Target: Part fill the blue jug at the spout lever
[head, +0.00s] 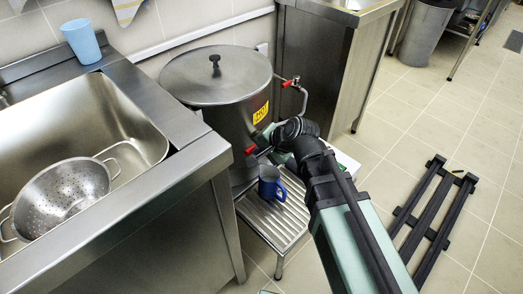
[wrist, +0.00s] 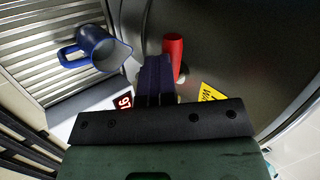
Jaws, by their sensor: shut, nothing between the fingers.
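The dark blue jug (head: 271,185) stands upright on a slatted metal stand (head: 290,222), below the steel pot (head: 222,112). In the wrist view the jug (wrist: 93,47) is at the upper left, its handle facing left; I cannot tell what is inside. The red spout lever (head: 251,150) is low on the pot's side. In the wrist view a red lever handle (wrist: 173,52) stands just right of my fingertips. My gripper (wrist: 156,62) is shut and empty, close beside this handle; I cannot tell whether it touches. The spout outlet is hidden behind my wrist in the head view.
A steel sink with a colander (head: 62,196) is at the left, a light blue cup (head: 82,41) on its back ledge. A black slatted rack (head: 432,213) lies on the floor at right.

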